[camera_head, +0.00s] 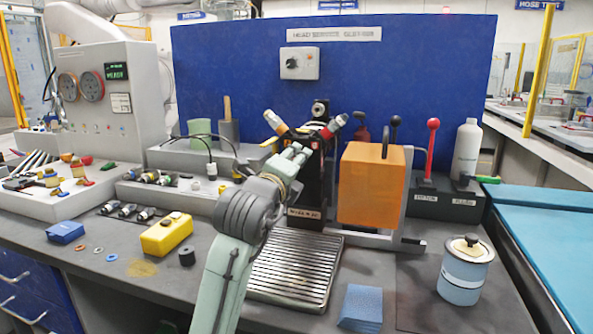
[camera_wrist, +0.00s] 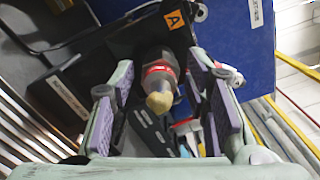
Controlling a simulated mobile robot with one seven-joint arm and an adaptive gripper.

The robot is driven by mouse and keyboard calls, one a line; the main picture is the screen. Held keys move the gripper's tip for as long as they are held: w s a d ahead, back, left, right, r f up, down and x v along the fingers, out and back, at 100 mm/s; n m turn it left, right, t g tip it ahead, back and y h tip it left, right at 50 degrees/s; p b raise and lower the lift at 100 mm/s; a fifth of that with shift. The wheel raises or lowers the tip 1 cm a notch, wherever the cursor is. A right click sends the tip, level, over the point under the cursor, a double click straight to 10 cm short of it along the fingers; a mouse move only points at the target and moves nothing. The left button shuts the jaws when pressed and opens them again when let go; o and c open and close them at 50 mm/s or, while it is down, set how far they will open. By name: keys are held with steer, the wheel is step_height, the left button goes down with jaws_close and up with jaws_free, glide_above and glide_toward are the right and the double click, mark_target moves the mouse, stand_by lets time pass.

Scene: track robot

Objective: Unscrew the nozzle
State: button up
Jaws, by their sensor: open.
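A black stand (camera_head: 307,180) holds two angled torch heads. The left torch head (camera_head: 275,122) has an orange band; the right torch head (camera_head: 336,123) has a red part and a pale tip. My gripper (camera_head: 294,153) is in front of the stand, just below the heads. In the wrist view my gripper (camera_wrist: 162,78) is open, with purple pads either side of a nozzle (camera_wrist: 158,101). The nozzle has a tan tip and stands behind a red band. Gaps show on both sides, so the pads appear apart from it. I cannot tell which head this nozzle belongs to.
A ribbed metal tray (camera_head: 293,270) lies below the stand. An orange block (camera_head: 370,186) on a grey bracket stands close to the right. A blue panel (camera_head: 400,70) rises behind. A yellow box (camera_head: 167,234) and a lidded pot (camera_head: 466,272) stand on the bench.

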steer(key=shift+m, duration=0.6)
steer(key=m+b, duration=0.2)
steer(key=shift+f+m, duration=0.15)
steer(key=shift+m, duration=0.25)
steer(key=m+b, duration=0.1)
steer(key=m, duration=0.3)
steer(key=shift+a, duration=0.1)
steer(key=m+b, duration=0.1)
steer(key=m, duration=0.4)
